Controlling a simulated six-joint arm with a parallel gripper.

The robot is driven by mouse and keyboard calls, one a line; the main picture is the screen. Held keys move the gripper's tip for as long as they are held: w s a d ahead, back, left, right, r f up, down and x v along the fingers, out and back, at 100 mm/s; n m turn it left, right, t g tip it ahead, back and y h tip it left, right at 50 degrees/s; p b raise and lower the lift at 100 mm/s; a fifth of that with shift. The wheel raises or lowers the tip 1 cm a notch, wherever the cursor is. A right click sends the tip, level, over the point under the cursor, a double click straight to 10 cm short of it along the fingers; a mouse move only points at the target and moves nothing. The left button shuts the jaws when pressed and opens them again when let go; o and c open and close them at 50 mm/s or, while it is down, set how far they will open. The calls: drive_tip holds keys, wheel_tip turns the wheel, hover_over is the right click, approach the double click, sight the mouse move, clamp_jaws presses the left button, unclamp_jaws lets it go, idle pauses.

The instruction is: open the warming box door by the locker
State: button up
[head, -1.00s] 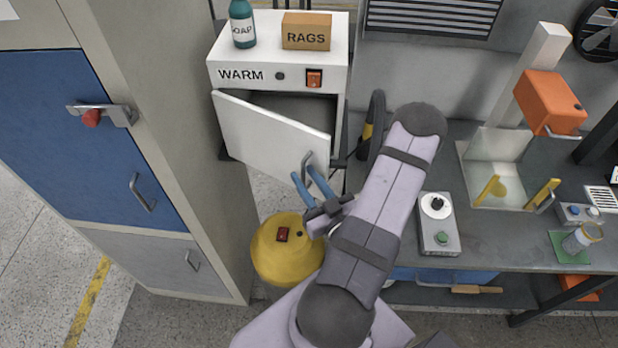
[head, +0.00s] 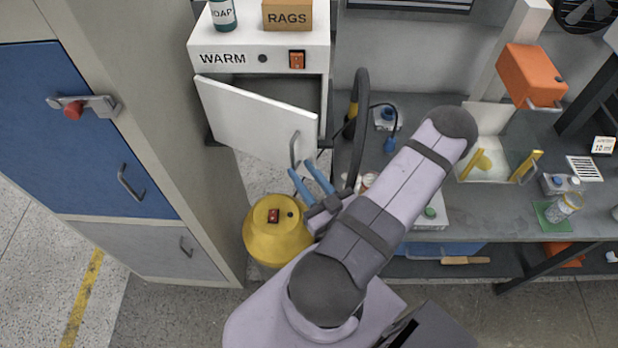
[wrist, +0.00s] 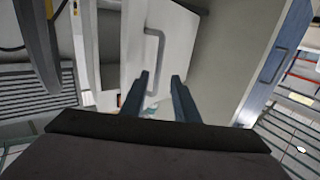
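The warming box (head: 232,58), marked WARM, stands beside the blue-doored locker (head: 85,140). Its white door (head: 245,118) is swung partly open, hinged at the left, with a dark gap at its right side. A grey bar handle (head: 295,150) is near the door's right edge. My gripper (head: 308,180) has blue fingers, spread apart and empty, just below the handle in the head view. In the wrist view the open fingers (wrist: 162,95) point toward the door (wrist: 165,45), with its handle (wrist: 154,58) ahead of them. Contact with the handle is not visible.
A soap bottle (head: 223,14) and a RAGS box (head: 287,14) sit on the warming box. A yellow rounded canister (head: 275,235) stands on the floor below the door. A dark hose (head: 360,120) stands right of the box. The workbench (head: 480,225) fills the right side.

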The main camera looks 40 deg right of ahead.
drive_tip(key=shift+s+a, duration=0.25)
drive_tip(key=shift+s, duration=0.85)
